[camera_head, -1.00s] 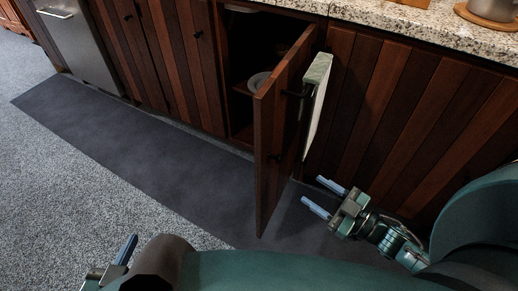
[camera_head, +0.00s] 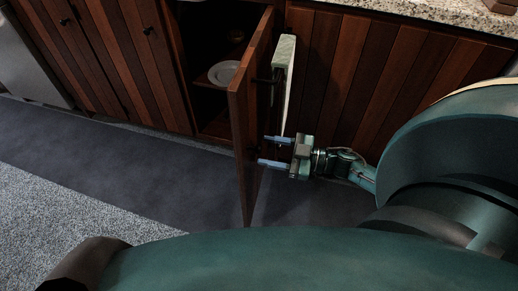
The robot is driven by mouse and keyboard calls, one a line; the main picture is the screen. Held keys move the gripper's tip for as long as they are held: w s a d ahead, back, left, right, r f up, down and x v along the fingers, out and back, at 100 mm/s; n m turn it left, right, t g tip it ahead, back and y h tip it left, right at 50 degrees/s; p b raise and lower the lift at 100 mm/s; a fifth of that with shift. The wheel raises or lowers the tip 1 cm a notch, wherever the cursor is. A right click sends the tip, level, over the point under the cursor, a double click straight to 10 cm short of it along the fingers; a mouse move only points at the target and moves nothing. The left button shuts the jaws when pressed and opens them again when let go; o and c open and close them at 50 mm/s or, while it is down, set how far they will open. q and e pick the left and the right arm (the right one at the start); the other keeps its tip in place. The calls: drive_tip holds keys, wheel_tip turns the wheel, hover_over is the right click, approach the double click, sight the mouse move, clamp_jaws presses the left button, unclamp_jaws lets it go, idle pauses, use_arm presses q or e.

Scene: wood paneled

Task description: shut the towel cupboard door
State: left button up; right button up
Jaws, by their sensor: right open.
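The towel cupboard door (camera_head: 247,120) is brown wood and stands wide open, swung out from the cabinet front. A pale towel (camera_head: 285,83) hangs on the dark handle (camera_head: 266,80) on the door's right-hand face. My right gripper (camera_head: 268,151) is open and empty. It points left at the lower part of that face, just below the towel. Its fingertips are at or very near the door; I cannot tell whether they touch. My left gripper is out of view; only dark and teal parts of my own body show at the bottom.
The open cupboard (camera_head: 207,62) holds white plates (camera_head: 222,73) on a shelf. Closed wood panels and a granite counter (camera_head: 420,10) lie to the right. A dark mat (camera_head: 130,165) covers the floor left of the door, which is clear.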

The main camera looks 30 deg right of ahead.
drive_tip(key=shift+x, duration=1.65)
clamp_jaws()
